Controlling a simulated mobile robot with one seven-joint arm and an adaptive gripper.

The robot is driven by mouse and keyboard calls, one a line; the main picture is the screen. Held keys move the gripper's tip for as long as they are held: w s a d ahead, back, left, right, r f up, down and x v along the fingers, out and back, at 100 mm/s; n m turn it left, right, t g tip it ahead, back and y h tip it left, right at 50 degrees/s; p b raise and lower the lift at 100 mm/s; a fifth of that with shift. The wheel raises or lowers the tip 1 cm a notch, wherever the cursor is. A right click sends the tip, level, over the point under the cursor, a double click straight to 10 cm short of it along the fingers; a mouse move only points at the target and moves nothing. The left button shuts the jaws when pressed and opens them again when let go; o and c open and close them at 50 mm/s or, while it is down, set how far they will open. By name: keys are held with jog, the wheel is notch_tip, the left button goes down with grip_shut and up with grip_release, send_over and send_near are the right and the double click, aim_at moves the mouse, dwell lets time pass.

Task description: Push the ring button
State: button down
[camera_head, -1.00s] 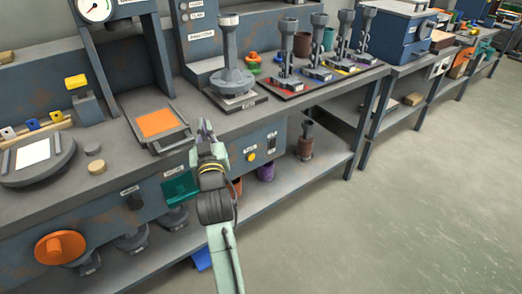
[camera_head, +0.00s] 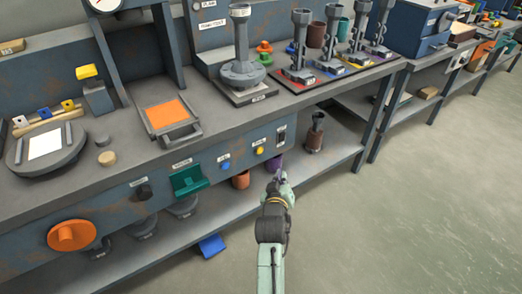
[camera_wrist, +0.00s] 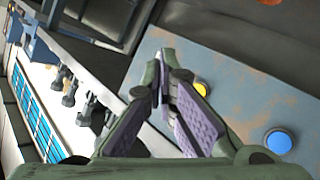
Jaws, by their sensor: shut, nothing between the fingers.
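The bench's front panel carries a yellow button (camera_head: 260,150) and, to its left, a blue button (camera_head: 225,166). Each has a small label above it, too small to read surely, so I cannot confirm which is the ring button. My gripper (camera_head: 281,176) is shut and empty, in front of the panel, below and right of the yellow button in the head view. In the wrist view my closed fingers (camera_wrist: 173,66) point toward the panel. The yellow button (camera_wrist: 201,88) shows just right of the fingertips, and the blue button (camera_wrist: 278,142) is lower right. I see no contact with either.
A black switch (camera_head: 281,135) is right of the yellow button. A teal holder (camera_head: 188,180) and an orange knob (camera_head: 73,235) stick out of the panel at left. The lower shelf (camera_head: 335,160) holds cups and fittings. Open floor (camera_head: 420,220) lies at right.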

jog(key=w+a+b, duration=0.2)
jog(key=w+a, duration=0.3)
jog(key=w, duration=0.2)
jog(key=shift+a+b, duration=0.15)
jog(key=shift+b, duration=0.25)
jog(key=shift+w, duration=0.2)
dwell(1.3)
jog(key=shift+w+a, duration=0.2)
jog(key=shift+w, duration=0.05)
jog(key=shift+w+a, duration=0.25)
jog(key=shift+w, duration=0.1)
dwell(0.9)
jog(key=shift+s, duration=0.15)
jog(key=shift+s+d+p, duration=0.3)
jog(key=shift+s+d, duration=0.15)
jog(key=shift+s, duration=0.15)
jog(key=shift+s+d+p, duration=0.55)
jog(key=shift+s+d, duration=0.2)
jog(key=shift+s, duration=0.25)
jog(key=shift+s+d+p, duration=0.5)
jog(key=shift+s+d, duration=0.25)
jog(key=shift+s, duration=0.25)
